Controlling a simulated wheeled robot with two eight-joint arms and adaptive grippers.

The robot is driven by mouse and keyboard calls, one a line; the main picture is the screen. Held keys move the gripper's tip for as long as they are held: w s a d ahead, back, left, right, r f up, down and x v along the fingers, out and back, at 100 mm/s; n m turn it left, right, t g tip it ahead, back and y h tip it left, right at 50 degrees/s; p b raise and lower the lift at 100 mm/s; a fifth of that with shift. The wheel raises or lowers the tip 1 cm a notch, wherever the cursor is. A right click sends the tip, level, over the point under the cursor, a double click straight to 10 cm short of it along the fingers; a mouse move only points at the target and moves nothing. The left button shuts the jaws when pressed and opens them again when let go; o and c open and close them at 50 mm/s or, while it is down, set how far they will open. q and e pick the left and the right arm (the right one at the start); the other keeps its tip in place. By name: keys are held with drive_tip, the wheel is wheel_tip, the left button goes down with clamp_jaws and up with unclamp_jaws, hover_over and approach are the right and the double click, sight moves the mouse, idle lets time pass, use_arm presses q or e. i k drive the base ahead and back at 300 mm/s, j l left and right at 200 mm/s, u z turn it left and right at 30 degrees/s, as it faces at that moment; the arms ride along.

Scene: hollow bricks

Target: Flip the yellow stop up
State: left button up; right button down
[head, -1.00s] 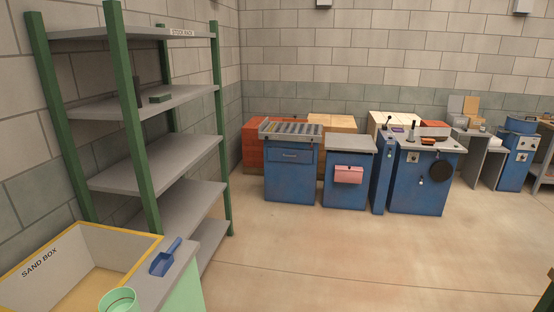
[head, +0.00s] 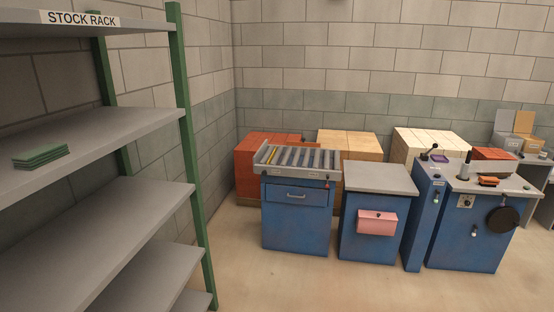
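A roller table (head: 297,174) with a row of grey rollers tops a blue cabinet (head: 296,217) near the middle of the head view. A small red part (head: 327,184) hangs at the roller table's front right corner. Neither of my grippers is in view.
The stock rack (head: 95,155) with green posts stands close on the left. A grey-topped blue cabinet (head: 380,178) with a pink box (head: 376,222) stands right of the roller table. Brick stacks (head: 349,145) stand behind. The floor in front is clear.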

sight(264, 172)
drive_tip(key=i+u, duration=0.15)
drive_tip(key=i, duration=0.5)
drive_tip(key=i+l+u, duration=0.1)
drive_tip(key=i, duration=0.55)
drive_tip(key=i+l+u, duration=0.15)
drive_tip(key=i, duration=0.45)
drive_tip(key=i+l+u, duration=0.4)
drive_tip(key=i, duration=0.3)
drive_tip(key=l, duration=0.1)
